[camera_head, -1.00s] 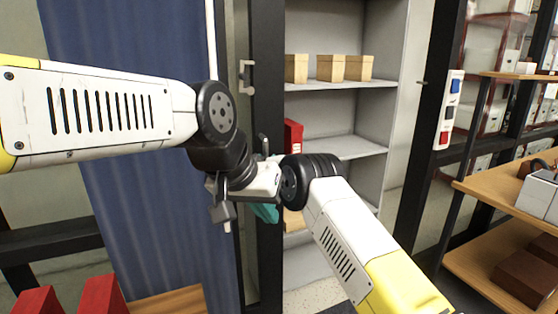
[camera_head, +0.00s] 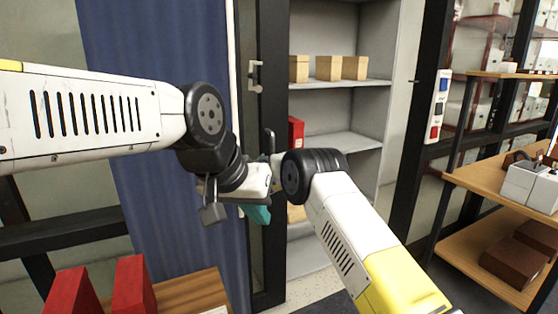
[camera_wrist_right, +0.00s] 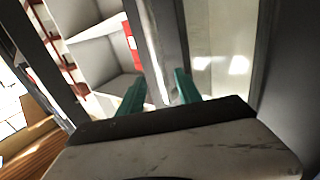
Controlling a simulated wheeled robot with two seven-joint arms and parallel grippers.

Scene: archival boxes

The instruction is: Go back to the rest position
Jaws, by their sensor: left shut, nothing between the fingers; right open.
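My left gripper (camera_head: 258,213), with teal fingers, is at the middle of the head view, pointing downward in front of the dark door frame. It is shut and holds nothing. My right arm comes up from the lower right, and its black joint hides most of its gripper in the head view. In the right wrist view my right gripper (camera_wrist_right: 158,80) shows two teal fingers set apart, with nothing between them. Both wrists are close together in the head view; I cannot tell whether they touch.
A grey shelf unit (camera_head: 340,140) holds several tan boxes (camera_head: 328,68) and a red box (camera_head: 296,132). A dark door frame (camera_head: 268,270) and blue curtain (camera_head: 160,200) stand at left. Red boxes (camera_head: 133,288) are at lower left. A wooden rack (camera_head: 465,240) with boxes stands right.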

